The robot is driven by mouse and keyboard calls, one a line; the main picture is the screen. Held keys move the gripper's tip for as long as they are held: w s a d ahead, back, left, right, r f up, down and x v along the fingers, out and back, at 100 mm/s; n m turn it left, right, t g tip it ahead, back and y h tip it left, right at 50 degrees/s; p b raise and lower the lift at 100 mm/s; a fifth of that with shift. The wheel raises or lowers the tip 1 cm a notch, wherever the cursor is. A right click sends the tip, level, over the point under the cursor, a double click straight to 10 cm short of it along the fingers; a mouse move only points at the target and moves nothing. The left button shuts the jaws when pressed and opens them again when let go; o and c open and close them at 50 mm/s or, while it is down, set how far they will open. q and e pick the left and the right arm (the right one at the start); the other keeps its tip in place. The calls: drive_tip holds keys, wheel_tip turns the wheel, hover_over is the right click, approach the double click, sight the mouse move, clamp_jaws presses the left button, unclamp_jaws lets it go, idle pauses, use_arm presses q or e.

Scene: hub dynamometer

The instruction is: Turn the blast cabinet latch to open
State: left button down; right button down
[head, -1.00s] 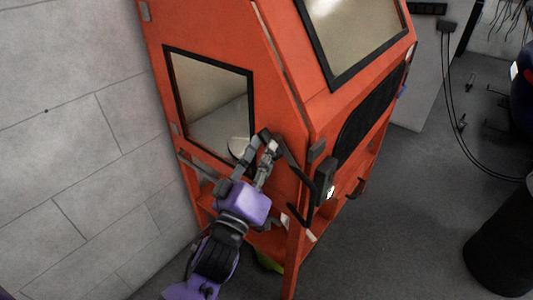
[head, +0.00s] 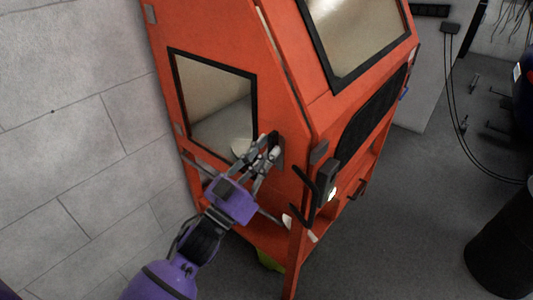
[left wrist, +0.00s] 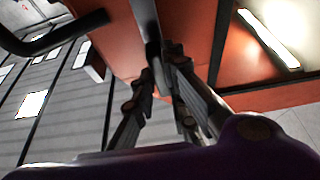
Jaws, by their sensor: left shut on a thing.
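The blast cabinet (head: 285,90) is orange-red, with a dark-framed window in its left side. Its dark latch handle (head: 277,148) is on that side, just right of the window's lower corner. My left gripper (head: 268,155) reaches up to it from below, its fingers shut on the handle. In the left wrist view the dark handle (left wrist: 147,28) runs down between the fingers of my left gripper (left wrist: 162,65), which partly hide its lower end. How far the latch is turned cannot be told. My right gripper is not in view.
Dark hooked bars (head: 303,208) stick out at the cabinet's front corner, close right of my gripper. A grey block wall (head: 80,130) stands on the left. A black drum (head: 500,245) stands at the right; grey floor (head: 400,220) lies open between it and the cabinet.

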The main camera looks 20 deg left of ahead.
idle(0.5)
use_arm(q)
drive_tip(key=c, duration=1.8)
unclamp_jaws()
drive_tip(key=shift+o, duration=0.2)
drive_tip(key=v, duration=1.2)
drive_tip(key=shift+w+f, duration=0.1)
